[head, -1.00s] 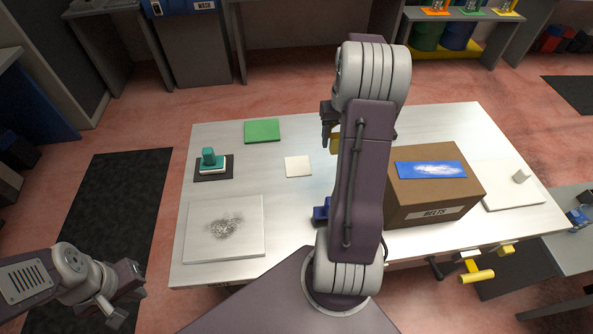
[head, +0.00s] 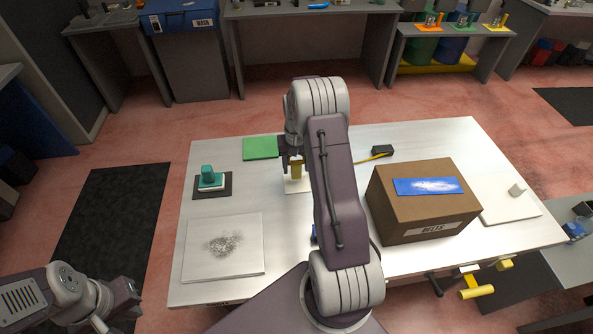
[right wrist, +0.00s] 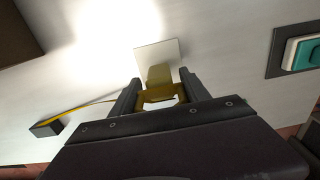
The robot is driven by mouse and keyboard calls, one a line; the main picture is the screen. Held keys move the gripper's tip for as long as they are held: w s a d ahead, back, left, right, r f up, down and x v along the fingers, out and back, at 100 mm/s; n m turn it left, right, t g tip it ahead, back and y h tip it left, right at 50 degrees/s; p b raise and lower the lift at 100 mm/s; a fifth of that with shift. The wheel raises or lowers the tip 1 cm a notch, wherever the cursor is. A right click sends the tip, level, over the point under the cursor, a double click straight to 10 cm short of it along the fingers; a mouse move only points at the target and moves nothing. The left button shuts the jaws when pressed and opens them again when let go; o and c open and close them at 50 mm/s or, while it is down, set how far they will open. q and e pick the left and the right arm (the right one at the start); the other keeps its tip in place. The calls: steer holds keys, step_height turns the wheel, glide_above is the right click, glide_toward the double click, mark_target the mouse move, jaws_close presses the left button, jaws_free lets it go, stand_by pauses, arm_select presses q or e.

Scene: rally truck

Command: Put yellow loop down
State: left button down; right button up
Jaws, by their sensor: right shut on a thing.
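The yellow loop (head: 296,169) is in my right gripper (head: 291,160), over the small cream square (head: 297,186) in the middle of the table. In the right wrist view the yellow loop (right wrist: 160,76) sits between the two dark fingers, with the square (right wrist: 145,52) behind it. I cannot tell whether the loop touches the square. A thin yellow strip (head: 372,158) runs from a small black box (head: 383,150) toward the gripper; whether it joins the loop is unclear. My left gripper (head: 118,308) is empty at the lower left, off the table; its jaw opening is unclear.
A green square (head: 260,148), a teal-handled block (head: 208,177) on a dark mat and a smudged white plate (head: 222,262) are on the left. A brown box (head: 424,205) stands on the right. A blue object (head: 314,234) is partly hidden by my right arm.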

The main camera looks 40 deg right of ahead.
mark_target(296, 171)
step_height(296, 171, down, 3)
steer(key=shift+r, duration=0.15)
steer(key=shift+w+f, duration=0.1)
steer(key=shift+f, duration=0.2)
steer(key=o, duration=1.6)
step_height(296, 171, up, 12)
steer(key=shift+r+b, duration=0.2)
steer(key=shift+b, duration=0.25)
steer(key=s+a+f+n, duration=0.1)
steer(key=s+a+n, duration=0.1)
steer(key=s+a, duration=0.6)
steer(key=s+a+f+n+t, duration=0.1)
steer(key=s+a+n, duration=0.2)
steer(key=s+a, duration=0.5)
steer(key=a, duration=0.4)
steer(key=shift+s+f+n, duration=0.25)
steer(key=shift+f+n, duration=0.05)
